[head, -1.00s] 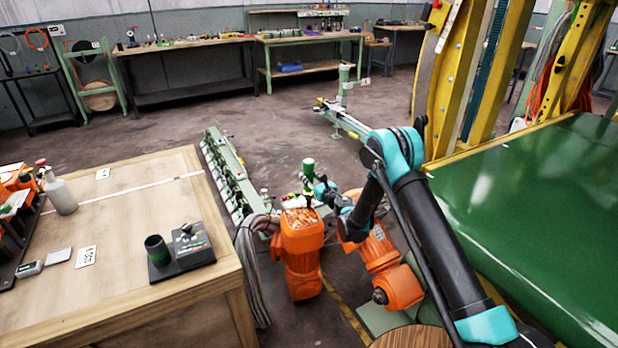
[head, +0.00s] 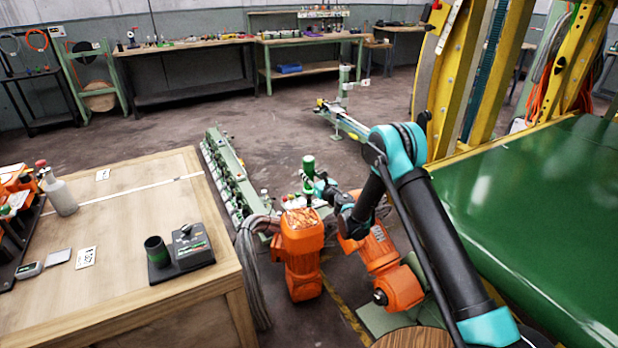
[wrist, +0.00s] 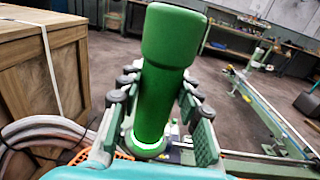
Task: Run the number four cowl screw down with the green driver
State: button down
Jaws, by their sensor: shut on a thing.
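The green driver (wrist: 164,75) stands upright between the fingers of my gripper (wrist: 157,105) in the wrist view, with its wide cap at the top. My gripper is shut on its body. In the head view the driver (head: 309,166) rises above my gripper (head: 318,188), near the orange robot unit and the end of the green rail.
An orange machine (head: 300,255) with grey cables stands just in front of the driver. A wooden crate table (head: 130,230) holds a black cradle (head: 180,255) at left. A green rail (head: 222,178) lies behind. A green panel (head: 545,205) fills the right.

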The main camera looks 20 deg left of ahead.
aim_at(312, 169)
jog(key=shift+r, duration=1.6)
